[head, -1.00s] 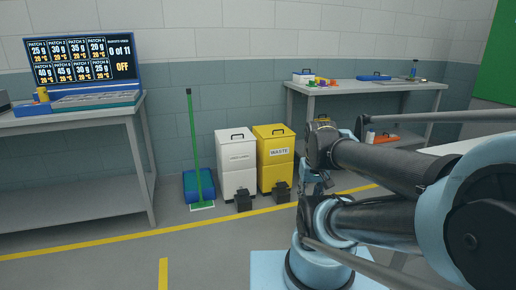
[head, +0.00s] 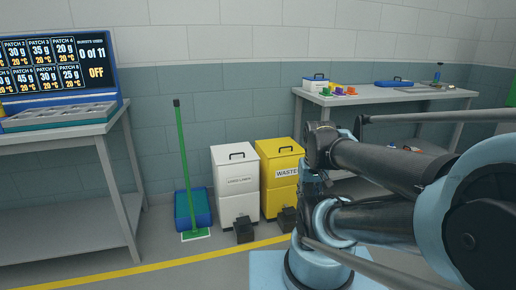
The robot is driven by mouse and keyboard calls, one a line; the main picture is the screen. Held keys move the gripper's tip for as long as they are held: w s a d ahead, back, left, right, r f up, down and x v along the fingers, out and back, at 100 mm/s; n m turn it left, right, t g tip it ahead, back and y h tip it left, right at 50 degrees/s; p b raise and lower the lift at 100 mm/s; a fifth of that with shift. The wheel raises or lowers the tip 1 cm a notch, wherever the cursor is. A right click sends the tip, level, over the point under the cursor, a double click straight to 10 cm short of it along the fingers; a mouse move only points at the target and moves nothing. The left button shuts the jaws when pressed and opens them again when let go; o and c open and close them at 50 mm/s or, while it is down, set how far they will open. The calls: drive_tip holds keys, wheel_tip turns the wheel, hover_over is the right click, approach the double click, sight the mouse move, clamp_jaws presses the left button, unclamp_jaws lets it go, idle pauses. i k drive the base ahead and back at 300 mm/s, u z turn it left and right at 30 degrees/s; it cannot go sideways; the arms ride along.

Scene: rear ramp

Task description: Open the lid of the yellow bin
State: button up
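The yellow bin (head: 278,165), labelled "WASTE", stands on the floor against the back wall, right of the white bin. Its lid (head: 279,147) is shut and has a dark handle on top. A dark pedal block (head: 287,219) sits at its front foot. My folded arm stands in front and to the right, and covers part of the bin's right side. The dark wrist end of my arm is just right of the bin in the picture. My gripper's fingers cannot be made out there, and nothing is seen held.
The white bin (head: 235,182), with its own pedal block (head: 243,230), stands close on the left. Further left are a green-handled broom (head: 187,165) and a blue container (head: 203,207). Grey tables (head: 130,200) stand left and back right (head: 420,93). Floor before the bins is clear.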

sight(276, 147)
drive_tip(key=i, duration=1.15)
drive_tip(key=z, duration=0.1)
